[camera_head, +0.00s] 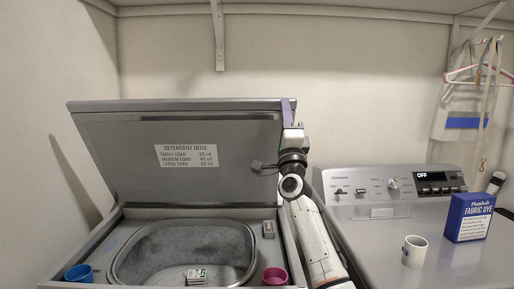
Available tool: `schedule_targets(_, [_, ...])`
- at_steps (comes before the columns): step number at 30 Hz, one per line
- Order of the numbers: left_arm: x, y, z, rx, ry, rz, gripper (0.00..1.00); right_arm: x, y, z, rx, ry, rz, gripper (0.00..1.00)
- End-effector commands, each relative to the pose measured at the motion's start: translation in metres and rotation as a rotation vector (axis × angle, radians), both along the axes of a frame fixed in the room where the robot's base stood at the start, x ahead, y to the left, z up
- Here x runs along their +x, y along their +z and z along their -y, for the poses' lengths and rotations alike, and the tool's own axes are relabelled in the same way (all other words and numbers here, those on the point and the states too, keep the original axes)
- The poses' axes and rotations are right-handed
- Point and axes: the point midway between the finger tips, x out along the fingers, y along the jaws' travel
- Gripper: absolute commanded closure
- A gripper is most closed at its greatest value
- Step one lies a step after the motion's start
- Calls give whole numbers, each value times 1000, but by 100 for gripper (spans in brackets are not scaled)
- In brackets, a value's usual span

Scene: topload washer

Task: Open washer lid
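The washer lid (130,150) is raised and leans back a little, with its underside and a detergent dose label (187,155) facing me. Below it the washer's tub opening (185,245) is uncovered. My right gripper (288,112) is at the lid's upper right edge, at the top of my arm, with a purple part against or just beside that edge. I cannot tell whether it touches the lid or whether its fingers are apart. My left gripper is not in view.
To the right, a white mug (414,251) and a blue fabric dye box (468,217) stand on the neighbouring machine (370,235). A shelf (300,8) is overhead.

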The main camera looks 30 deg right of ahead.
Motion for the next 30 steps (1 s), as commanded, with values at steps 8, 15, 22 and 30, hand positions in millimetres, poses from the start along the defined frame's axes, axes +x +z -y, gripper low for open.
schedule_targets(8, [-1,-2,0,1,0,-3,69,-5,8,24,4,-28,5,100])
schedule_targets(15, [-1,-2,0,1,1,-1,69,-2,7,19,4,-21,2,100])
schedule_targets(22, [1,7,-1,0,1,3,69,-8,-4,-5,5,-3,2,100])
schedule_targets(30, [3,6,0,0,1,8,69,-45,-31,-36,7,6,4,100])
